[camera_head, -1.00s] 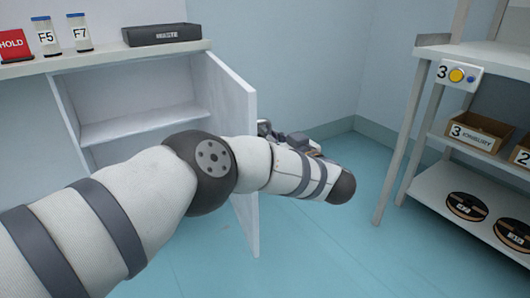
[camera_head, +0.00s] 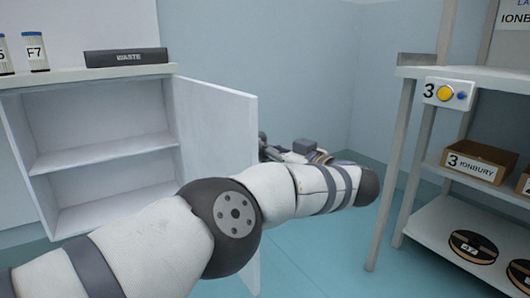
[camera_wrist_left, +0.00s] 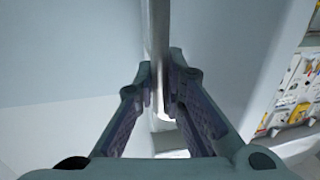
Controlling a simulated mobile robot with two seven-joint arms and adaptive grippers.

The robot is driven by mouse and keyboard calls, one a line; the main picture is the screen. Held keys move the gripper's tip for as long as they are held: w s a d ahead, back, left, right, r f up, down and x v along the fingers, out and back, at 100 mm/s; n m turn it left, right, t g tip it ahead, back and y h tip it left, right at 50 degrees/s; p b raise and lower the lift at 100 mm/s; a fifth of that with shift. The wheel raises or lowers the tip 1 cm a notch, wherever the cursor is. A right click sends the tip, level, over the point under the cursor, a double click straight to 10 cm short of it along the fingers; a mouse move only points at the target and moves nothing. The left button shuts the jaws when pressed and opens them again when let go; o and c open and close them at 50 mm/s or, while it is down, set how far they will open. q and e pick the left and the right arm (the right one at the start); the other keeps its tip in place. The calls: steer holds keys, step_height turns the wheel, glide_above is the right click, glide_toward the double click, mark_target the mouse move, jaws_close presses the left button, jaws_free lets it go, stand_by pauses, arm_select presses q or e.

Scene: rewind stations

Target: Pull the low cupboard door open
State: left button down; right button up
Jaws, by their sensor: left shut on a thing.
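The low cupboard (camera_head: 20,150) at the left is open, with a bare shelf (camera_head: 105,154) inside. Its white door (camera_head: 217,130) stands swung out on the right side of the cupboard. My left arm reaches across in front of the door's lower part. My left gripper (camera_head: 264,146) is at the door's free edge, mostly hidden by the door and my arm. In the left wrist view, its fingers (camera_wrist_left: 163,95) are closed around a narrow upright grey piece of the door (camera_wrist_left: 158,35); I cannot tell edge from handle. My right gripper is not in view.
A black WASTE tray (camera_head: 126,57) and a vial marked F7 (camera_head: 35,52) stand on the counter. At the right, a rack (camera_head: 388,185) holds an IONBURY bin (camera_head: 478,162) and dark reels (camera_head: 473,247). Blue floor (camera_head: 315,245) is clear between door and rack.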

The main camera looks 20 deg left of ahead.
arm_select(q)
steer(key=c, duration=1.7)
jaws_free()
steer(key=shift+o, duration=0.2)
steer(key=v, duration=0.7)
steer(key=shift+d, duration=0.2)
